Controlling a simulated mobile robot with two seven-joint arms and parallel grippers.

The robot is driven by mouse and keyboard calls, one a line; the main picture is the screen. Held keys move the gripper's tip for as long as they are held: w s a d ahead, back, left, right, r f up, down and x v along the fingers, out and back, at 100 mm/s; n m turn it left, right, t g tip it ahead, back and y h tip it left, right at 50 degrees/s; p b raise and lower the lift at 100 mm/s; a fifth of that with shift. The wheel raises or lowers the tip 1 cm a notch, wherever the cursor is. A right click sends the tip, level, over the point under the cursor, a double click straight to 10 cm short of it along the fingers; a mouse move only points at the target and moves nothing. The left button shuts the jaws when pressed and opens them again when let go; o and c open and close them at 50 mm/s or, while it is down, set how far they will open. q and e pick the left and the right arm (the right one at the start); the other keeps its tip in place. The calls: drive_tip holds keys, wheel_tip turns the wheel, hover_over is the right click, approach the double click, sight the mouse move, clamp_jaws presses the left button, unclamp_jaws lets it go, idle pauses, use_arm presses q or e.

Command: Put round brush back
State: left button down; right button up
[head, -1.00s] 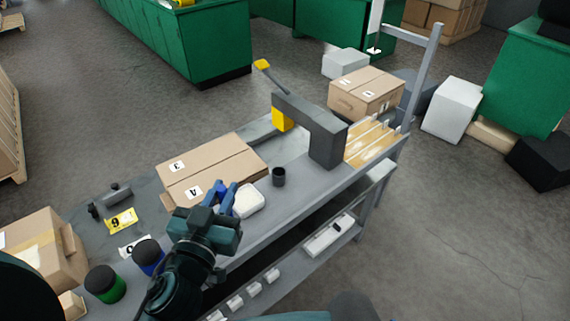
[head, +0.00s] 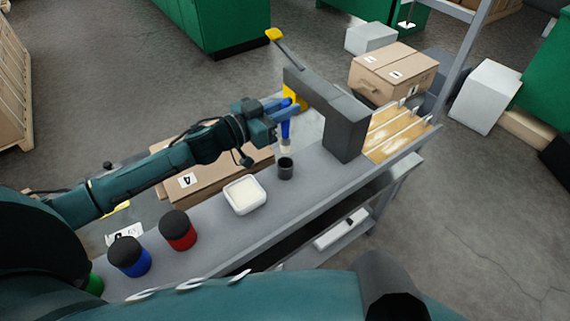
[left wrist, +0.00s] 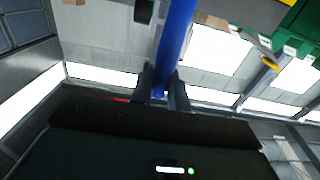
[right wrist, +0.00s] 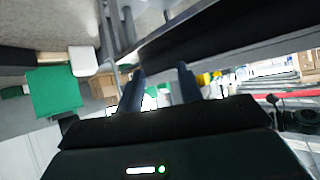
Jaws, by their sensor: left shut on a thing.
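My left gripper (head: 279,108) is shut on the blue handle of the round brush (head: 285,130). The brush hangs upright with its pale bristle end down, just above the dark cup (head: 285,170) on the bench. It looks apart from the cup's mouth, though the gap is small. In the left wrist view the blue handle (left wrist: 177,40) stands between the two fingers (left wrist: 162,88). My right gripper shows only in its own wrist view (right wrist: 160,88), with its fingers apart and nothing between them.
A white square dish (head: 245,195) sits left of the cup. Red (head: 178,230) and blue (head: 129,257) jars with black lids stand farther left. A grey press (head: 335,115) rises right of the cup. A cardboard box (head: 200,180) lies behind, partly under my left arm.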

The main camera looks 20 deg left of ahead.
sight(281, 140)
use_arm(q)
wheel_tip(281, 140, down, 9)
drive_tip(key=shift+b, duration=0.6)
drive_tip(key=shift+f, duration=0.2)
drive_tip(key=c, duration=1.3)
unclamp_jaws()
drive_tip(key=shift+r, duration=0.1)
drive_tip(key=shift+c, duration=0.2)
drive_tip(key=shift+r, duration=0.1)
drive_tip(key=v, duration=1.2)
drive_tip(key=shift+b, duration=0.4)
drive_tip(key=shift+d, duration=0.1)
